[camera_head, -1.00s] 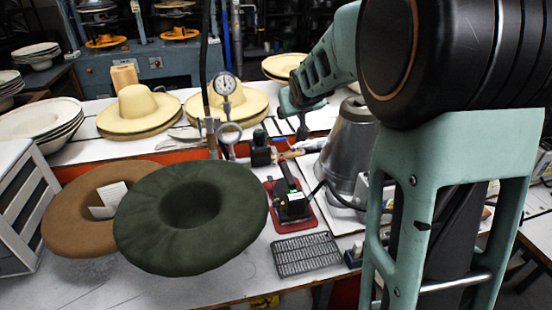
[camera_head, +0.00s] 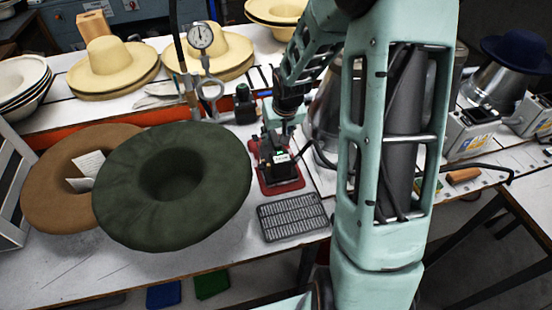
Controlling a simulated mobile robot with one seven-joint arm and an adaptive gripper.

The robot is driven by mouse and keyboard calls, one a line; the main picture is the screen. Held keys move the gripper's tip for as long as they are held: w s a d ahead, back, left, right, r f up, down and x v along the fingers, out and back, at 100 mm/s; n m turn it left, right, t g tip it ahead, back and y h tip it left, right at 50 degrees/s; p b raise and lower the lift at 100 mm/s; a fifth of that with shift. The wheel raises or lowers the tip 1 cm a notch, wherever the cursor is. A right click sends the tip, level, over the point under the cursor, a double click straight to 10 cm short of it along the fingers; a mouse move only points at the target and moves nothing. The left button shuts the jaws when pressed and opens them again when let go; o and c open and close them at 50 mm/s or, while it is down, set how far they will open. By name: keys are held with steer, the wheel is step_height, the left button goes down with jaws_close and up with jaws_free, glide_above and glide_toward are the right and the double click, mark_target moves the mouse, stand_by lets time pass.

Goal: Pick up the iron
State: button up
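The iron (camera_head: 277,157) is black with a small white and green label. It stands on a red mat (camera_head: 291,185) on the white worktable, right of the dark green hat. My gripper (camera_head: 280,127) is at the far end of my arm, above the back part of the iron and close to its handle. Its fingers are small, dark and partly merged with the iron. I cannot tell whether they touch it or whether they are open or shut.
A dark metal grate (camera_head: 291,217) lies in front of the iron. A dark green hat (camera_head: 172,185) and a brown hat (camera_head: 60,190) lie to the left. A pressure gauge (camera_head: 201,36) on a pipe stands behind. A metal cone (camera_head: 326,115) is to the right, partly hidden by my arm.

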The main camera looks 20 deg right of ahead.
mark_target(276, 140)
steer(key=shift+p+x, duration=0.4)
steer(key=shift+x, duration=2.45)
steer(key=shift+d, duration=0.15)
jaws_close()
steer(key=shift+w+r, duration=0.2)
steer(key=shift+w, duration=0.05)
